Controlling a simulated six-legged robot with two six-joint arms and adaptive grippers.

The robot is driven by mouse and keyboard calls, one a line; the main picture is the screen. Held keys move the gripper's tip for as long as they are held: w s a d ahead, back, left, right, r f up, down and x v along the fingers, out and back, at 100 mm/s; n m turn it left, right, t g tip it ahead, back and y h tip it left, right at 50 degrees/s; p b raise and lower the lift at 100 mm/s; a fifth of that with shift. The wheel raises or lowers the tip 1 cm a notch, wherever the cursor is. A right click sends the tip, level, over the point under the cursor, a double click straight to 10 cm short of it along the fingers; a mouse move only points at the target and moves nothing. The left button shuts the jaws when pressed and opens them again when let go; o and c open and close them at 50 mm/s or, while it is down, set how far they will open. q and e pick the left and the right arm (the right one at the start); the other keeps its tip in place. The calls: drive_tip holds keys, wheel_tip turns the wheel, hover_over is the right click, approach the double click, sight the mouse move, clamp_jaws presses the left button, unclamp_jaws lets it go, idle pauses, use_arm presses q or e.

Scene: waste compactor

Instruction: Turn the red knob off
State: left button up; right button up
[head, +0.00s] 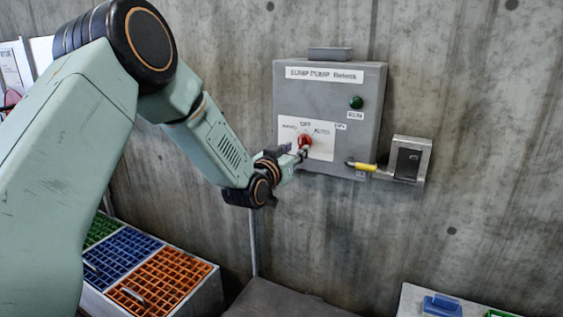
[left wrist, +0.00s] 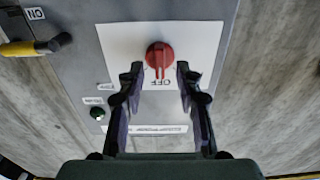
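The red knob (head: 304,141) sits on a white plate on the grey control box (head: 330,100), with small labels around it. In the left wrist view, which is upside down, the knob (left wrist: 159,55) shows its ridge in line with the OFF label (left wrist: 160,84). My left gripper (head: 298,154) is close to the knob, just below it in the head view. In the left wrist view its two fingers (left wrist: 158,72) are open, one each side of the knob, with gaps between. I cannot tell exactly how far the tips are from the plate. My right gripper is not in view.
A green light (head: 356,102) is on the box's upper right. A yellow-handled lever (head: 362,166) juts out at its lower right, beside a grey switch housing (head: 409,160). Coloured crates (head: 160,278) stand at lower left. A concrete wall is behind.

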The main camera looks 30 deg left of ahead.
use_arm(q)
drive_tip(key=s, duration=0.9)
drive_tip(key=shift+s+d, duration=0.25)
drive_tip(key=shift+d, duration=0.05)
drive_tip(key=s+d+f+n+g+h+b, duration=0.1)
drive_tip(key=s+d+f+g, duration=0.3)
drive_tip(key=f, duration=0.5)
drive_tip(key=s+d+f+g+b, duration=0.1)
drive_tip(key=s+f+g+b, duration=0.1)
drive_tip(key=s+f, duration=0.5)
drive_tip(key=s+d+f+n+g+h+b, duration=0.1)
drive_tip(key=s+d+f+g, duration=0.25)
drive_tip(key=f, duration=0.85)
drive_tip(key=s+d+f+m+g+b, duration=0.1)
drive_tip(key=s+f+g+b, duration=0.2)
drive_tip(key=s+f, duration=0.6)
drive_tip(key=s+d+f+m+g+y+b, duration=0.1)
drive_tip(key=s+f+g+b, duration=0.2)
drive_tip(key=s+f, duration=0.7)
drive_tip(key=s+g, duration=0.2)
drive_tip(key=s, duration=0.5)
drive_tip(key=shift+s+d+f, duration=0.2)
drive_tip(key=shift+d+f, duration=0.1)
drive_tip(key=shift+d, duration=0.05)
drive_tip(key=shift+g, duration=0.25)
